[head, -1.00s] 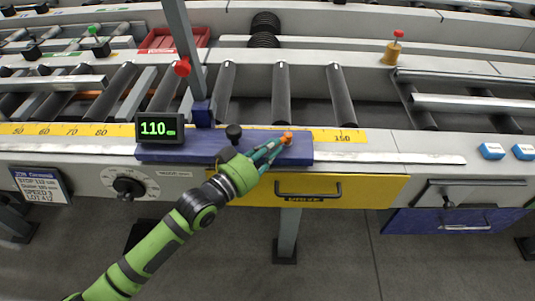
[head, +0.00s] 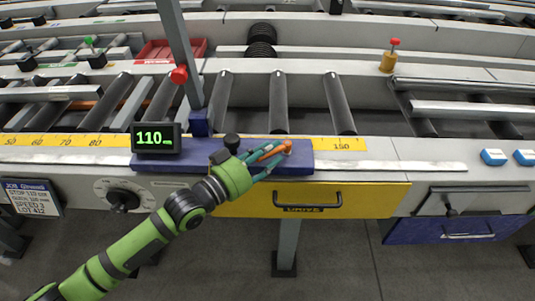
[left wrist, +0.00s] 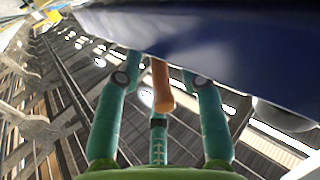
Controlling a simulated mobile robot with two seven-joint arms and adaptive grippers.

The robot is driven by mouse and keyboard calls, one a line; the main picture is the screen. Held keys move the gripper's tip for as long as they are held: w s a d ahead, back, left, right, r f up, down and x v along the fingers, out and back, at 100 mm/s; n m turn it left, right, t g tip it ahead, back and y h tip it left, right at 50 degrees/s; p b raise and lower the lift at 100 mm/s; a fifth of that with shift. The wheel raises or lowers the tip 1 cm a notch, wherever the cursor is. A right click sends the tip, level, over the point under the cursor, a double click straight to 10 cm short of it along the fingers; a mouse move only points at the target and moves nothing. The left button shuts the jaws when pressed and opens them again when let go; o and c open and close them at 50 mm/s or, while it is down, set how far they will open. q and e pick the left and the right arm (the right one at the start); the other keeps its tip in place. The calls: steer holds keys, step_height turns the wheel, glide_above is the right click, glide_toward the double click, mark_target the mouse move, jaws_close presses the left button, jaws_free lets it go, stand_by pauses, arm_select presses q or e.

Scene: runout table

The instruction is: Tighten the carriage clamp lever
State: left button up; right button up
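The blue carriage (head: 220,164) sits on the front rail, with an orange clamp lever (head: 268,152) at its right part. The lever lies roughly along my fingers, its free end towards my palm. My left gripper (head: 270,155) reaches the lever from the lower left, its teal fingers around it. In the left wrist view the orange lever (left wrist: 160,86) stands between the spread fingers (left wrist: 164,80), with gaps showing on both sides. The blue carriage fills the top right there. My right gripper is not in view.
A black knob (head: 232,141) stands on the carriage just left of the lever. A display reading 110 (head: 156,138) and an upright post (head: 180,60) with a red knob (head: 179,74) are further left. A yellow drawer (head: 365,198) is below.

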arm_select(q)
steer(key=shift+s+a+f, duration=0.1)
steer(key=shift+f, duration=0.1)
steer(key=v, duration=1.1)
steer(key=shift+s+a+r, duration=0.25)
steer(key=shift+s+a, duration=0.05)
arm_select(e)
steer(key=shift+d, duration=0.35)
